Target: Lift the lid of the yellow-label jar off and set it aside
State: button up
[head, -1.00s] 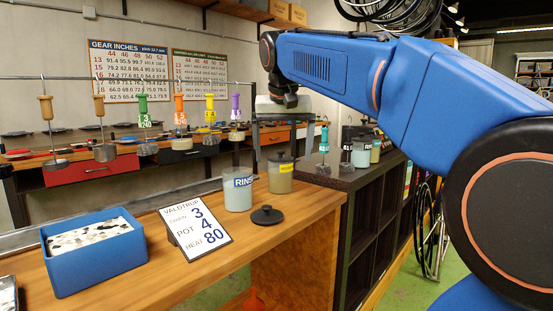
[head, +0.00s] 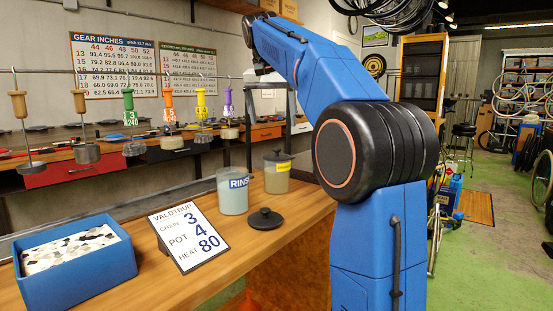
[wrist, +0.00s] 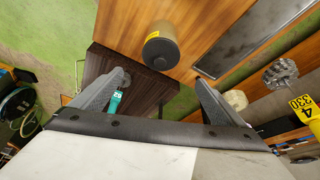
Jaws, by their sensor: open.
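The yellow-label jar (head: 277,179) stands on the wooden bench near its right end, with its dark knobbed lid (head: 278,155) on top. In the wrist view the same jar (wrist: 158,33) shows from above, its lid (wrist: 161,54) facing the camera. My gripper (wrist: 157,80) is open and empty, its two fingers spread apart. The lid appears beyond the fingertips, between them in the picture and apart from them. In the head view the end of my arm is above and behind the jars, and its fingers are hard to make out.
The RINSE jar (head: 232,192) stands open just left of the yellow-label jar. A loose black lid (head: 265,219) lies in front, beside a sign (head: 188,237) and a blue box (head: 75,268). Several colored-handled tools hang behind. A dark shelf (wrist: 120,75) adjoins the bench.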

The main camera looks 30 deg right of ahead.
aim_at(277, 149)
jog(key=x, duration=1.2)
jog(key=shift+w+d+f, duration=0.1)
jog(key=shift+f, duration=0.25)
jog(key=shift+c, duration=0.6)
jog(key=c, duration=0.9)
